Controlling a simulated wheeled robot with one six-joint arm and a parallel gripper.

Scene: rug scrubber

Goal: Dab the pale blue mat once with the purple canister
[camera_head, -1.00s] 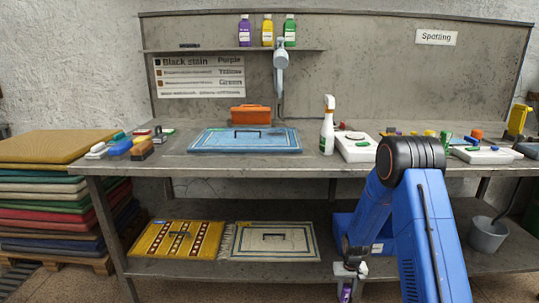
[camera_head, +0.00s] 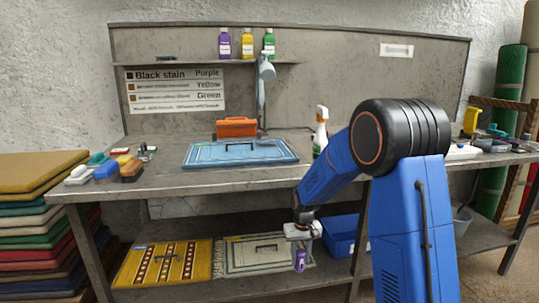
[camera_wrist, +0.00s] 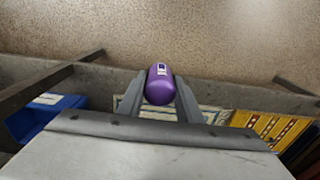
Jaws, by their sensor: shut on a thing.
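My gripper (camera_head: 301,248) is shut on the purple canister (camera_head: 300,260), which hangs below the jaws in front of the bench's lower shelf. In the wrist view the canister (camera_wrist: 160,86) sits between the two fingers. The pale blue mat (camera_head: 240,153) lies flat on the bench top, with a dark handle on it. The gripper and canister are lower than the mat, to its right and nearer to me. The mat is not visible in the wrist view.
An orange box (camera_head: 237,127) stands behind the mat, and a spray bottle (camera_head: 320,130) stands to its right. Several brushes (camera_head: 105,171) sit at its left. A yellow mat (camera_head: 163,264) and a cream mat (camera_head: 262,255) lie on the lower shelf beside a blue bin (camera_head: 342,235).

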